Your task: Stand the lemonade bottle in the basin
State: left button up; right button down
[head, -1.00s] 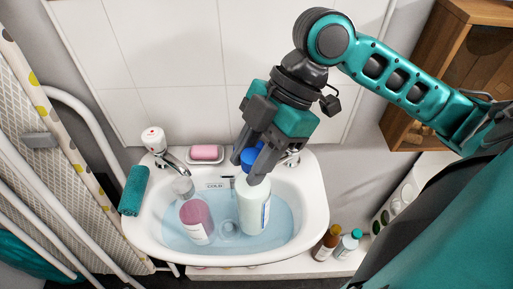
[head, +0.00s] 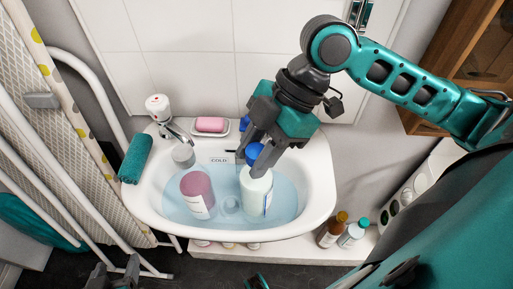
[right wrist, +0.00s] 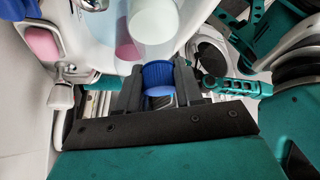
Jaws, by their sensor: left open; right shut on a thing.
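A pale bottle (head: 257,192) with a blue cap, which I take for the lemonade bottle, is upright in the white basin (head: 319,190). Its label is too small to read. My right gripper (head: 252,160) comes down from above and is shut on it at the cap. The right wrist view shows the blue cap (right wrist: 157,76) between the fingers and the pale bottle beyond it. The bottle's lower part is in the blue water; I cannot tell whether it touches the bottom. My left gripper (head: 116,275) is open and empty at the bottom edge, well below the basin.
A pink bottle (head: 197,195) stands in the basin left of the pale one. Taps (head: 160,108) and pink soap (head: 210,125) are on the back rim, and a teal towel (head: 135,158) hangs at the left. Two small bottles (head: 331,232) stand on a ledge at the lower right.

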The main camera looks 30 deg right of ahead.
jog(key=shift+f, duration=0.5)
jog(key=c, duration=0.7)
grip_release()
jog(key=shift+o, duration=0.2)
jog(key=p+v, duration=0.9)
jog(key=v, duration=0.4)
jog(key=shift+s+a, duration=0.1)
